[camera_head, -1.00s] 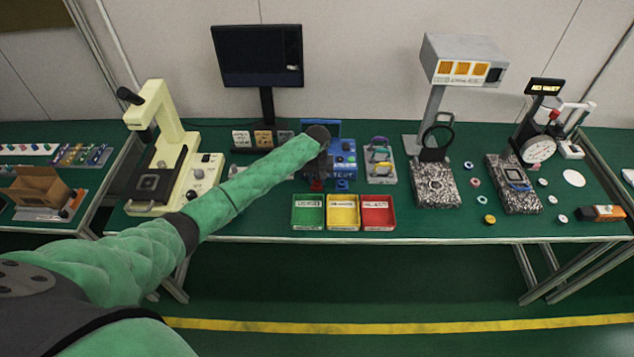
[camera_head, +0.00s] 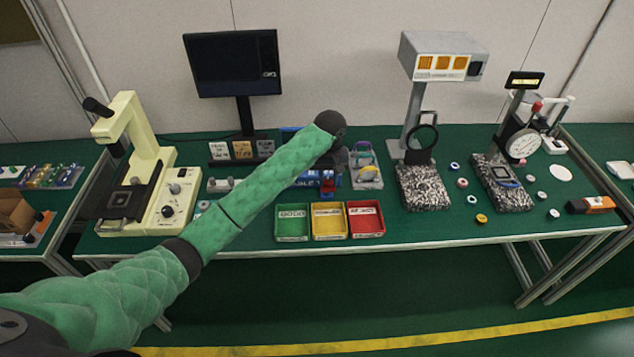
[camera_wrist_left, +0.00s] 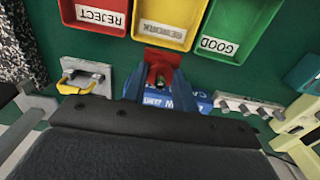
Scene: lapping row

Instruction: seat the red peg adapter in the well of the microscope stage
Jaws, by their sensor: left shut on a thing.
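The red peg adapter (camera_wrist_left: 160,62) sits between the fingers of my left gripper (camera_wrist_left: 158,76) in the left wrist view. The gripper is shut on it. In the head view the adapter (camera_head: 327,188) is a small red patch below my left wrist, just behind the yellow tray, and my gripper is mostly hidden by the arm. The cream microscope (camera_head: 148,160) stands far to the left of it, with a black stage (camera_head: 98,207) and a square well (camera_head: 119,199). The well looks empty. My right gripper is not in view.
Green (camera_head: 292,236), yellow (camera_head: 329,235) and red (camera_head: 366,232) trays line the front edge. A blue box (camera_head: 304,181) stands behind them, partly hidden by my arm. A grey rack (camera_head: 222,185) lies between it and the microscope. A monitor (camera_head: 234,65) stands behind.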

